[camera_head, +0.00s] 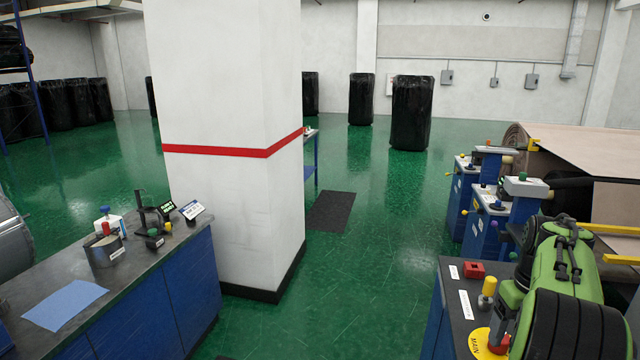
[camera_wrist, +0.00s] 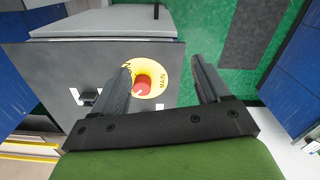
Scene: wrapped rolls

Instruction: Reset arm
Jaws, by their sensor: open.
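My gripper (camera_wrist: 160,66) is open in the wrist view, with its two dark fingers spread apart and nothing held between them. A red push button (camera_wrist: 143,83) in a yellow ring (camera_wrist: 158,72) shows beside the left finger, which covers part of the ring. I cannot tell whether the finger touches it. In the head view, my green and black arm is at the lower right, folded over the edge of a dark-topped blue console (camera_head: 466,318). The yellow ring (camera_head: 476,341) also shows there, partly hidden by my arm. The fingers are not clear in the head view.
A white pillar (camera_head: 230,120) with a red stripe stands left of centre. A blue workbench (camera_head: 150,310) with several tools is at the lower left. More blue consoles (camera_head: 485,235) and a large roll (camera_head: 515,137) are at the right. The green floor (camera_head: 350,270) between them is open.

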